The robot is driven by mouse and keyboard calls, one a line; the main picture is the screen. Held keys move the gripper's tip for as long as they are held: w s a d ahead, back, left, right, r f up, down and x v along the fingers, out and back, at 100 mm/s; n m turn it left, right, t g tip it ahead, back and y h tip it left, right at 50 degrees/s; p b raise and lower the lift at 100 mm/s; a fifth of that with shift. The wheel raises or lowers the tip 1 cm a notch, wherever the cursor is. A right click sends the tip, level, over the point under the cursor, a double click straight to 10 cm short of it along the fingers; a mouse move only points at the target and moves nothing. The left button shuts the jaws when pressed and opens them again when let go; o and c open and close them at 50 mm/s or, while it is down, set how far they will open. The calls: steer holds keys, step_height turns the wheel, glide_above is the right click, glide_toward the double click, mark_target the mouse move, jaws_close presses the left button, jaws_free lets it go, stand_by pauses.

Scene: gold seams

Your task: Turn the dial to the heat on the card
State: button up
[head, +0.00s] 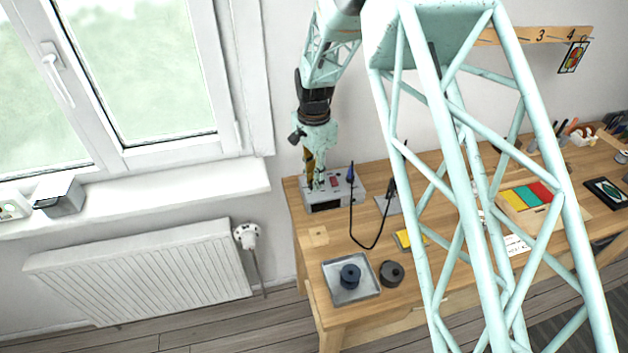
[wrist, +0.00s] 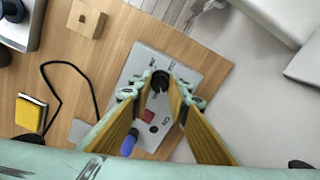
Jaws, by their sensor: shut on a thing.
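The soldering station (head: 350,194) is a grey box at the left end of the bench. The black dial (wrist: 160,78) is on this panel. My gripper (wrist: 160,92) points down over the station, its fingertips closed on either side of the dial. In the head view my gripper (head: 315,180) hides the dial. A white card (head: 515,245) with print lies on the bench, partly behind my arm; I cannot read it.
A metal tray (head: 338,297) holds a dark spool. A dark round thing (head: 392,273), a yellow sponge (head: 402,241) and a wooden block (head: 318,236) are nearby.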

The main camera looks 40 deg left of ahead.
steer(key=m, duration=0.5)
steer(key=shift+m, duration=0.3)
stand_by(0.4)
steer(key=o, duration=0.8)
steer(key=shift+o, duration=0.2)
steer(key=shift+r, duration=0.15)
step_height(320, 180, up, 12)
stand_by(0.6)
